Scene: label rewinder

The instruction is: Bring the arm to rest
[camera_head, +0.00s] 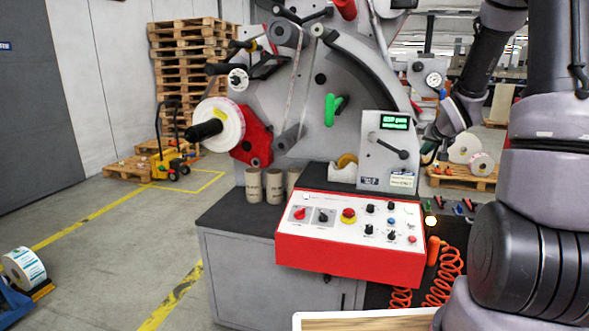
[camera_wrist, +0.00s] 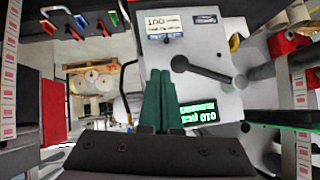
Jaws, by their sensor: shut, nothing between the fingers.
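My gripper (camera_wrist: 158,74) shows in the wrist view as two dark green fingers pressed together, with nothing between them. It points toward the grey panel box (camera_wrist: 210,65) with the lever and green display, which appears upside down there. I cannot tell whether the fingertips touch the box. In the head view the same grey panel box (camera_head: 384,160) stands on the label rewinder (camera_head: 300,85). My arm comes in from the right and bends down behind the box's right side. The gripper itself is not clearly visible in the head view.
A red and white control panel (camera_head: 352,222) fronts the bench. Cardboard cores (camera_head: 253,184) stand left of it. An orange coiled hose (camera_head: 443,278) hangs at right. Pallets (camera_head: 190,60) and a yellow pallet truck (camera_head: 170,160) are behind left. The left floor has open space.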

